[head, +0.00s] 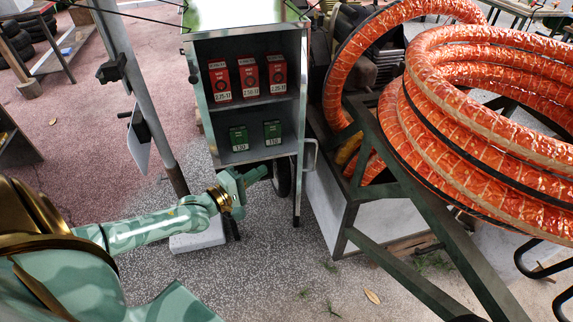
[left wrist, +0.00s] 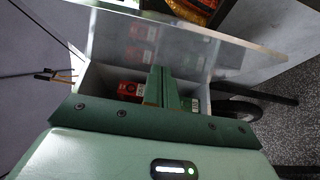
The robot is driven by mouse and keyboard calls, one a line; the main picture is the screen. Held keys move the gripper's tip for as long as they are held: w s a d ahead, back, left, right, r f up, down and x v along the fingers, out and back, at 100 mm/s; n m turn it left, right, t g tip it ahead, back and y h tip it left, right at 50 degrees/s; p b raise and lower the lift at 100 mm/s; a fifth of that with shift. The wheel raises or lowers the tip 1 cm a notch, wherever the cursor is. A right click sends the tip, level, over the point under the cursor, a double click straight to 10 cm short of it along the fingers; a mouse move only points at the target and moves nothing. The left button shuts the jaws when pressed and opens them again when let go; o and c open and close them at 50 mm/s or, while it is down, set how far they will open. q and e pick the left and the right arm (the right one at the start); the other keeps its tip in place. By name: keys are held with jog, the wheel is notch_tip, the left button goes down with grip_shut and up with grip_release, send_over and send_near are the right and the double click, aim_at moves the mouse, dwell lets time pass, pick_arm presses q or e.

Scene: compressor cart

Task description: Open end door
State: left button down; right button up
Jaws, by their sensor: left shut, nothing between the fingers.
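The end cabinet (head: 240,68) of the cart stands open at the front in the head view, showing red boxes (head: 249,77) on the upper shelf and green boxes (head: 272,132) below. A narrow metal panel (head: 302,110) with a bar handle (head: 314,157) runs along its right side; it looks like the end door, swung open and seen nearly edge-on. A shiny panel (left wrist: 215,50) mirrors the boxes in the left wrist view. My left gripper (head: 262,173) is shut and empty, just below and in front of the cabinet. My right gripper is out of view.
A coiled orange hose (head: 480,110) on a dark metal frame (head: 420,210) crowds the right. A grey post (head: 135,80) stands left of the cabinet. A wheel (head: 282,180) shows under the cabinet. The speckled ground in front is mostly free.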

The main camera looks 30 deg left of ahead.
pick_arm(q)
jog(key=w+d+b, duration=0.1)
jog(key=w+d, duration=0.3)
jog(key=w, duration=0.2)
jog(key=shift+w+d, duration=0.3)
jog(key=shift+w, duration=0.1)
jog(key=w+d, duration=0.5)
jog(key=d, duration=0.3)
jog(key=shift+p, duration=0.3)
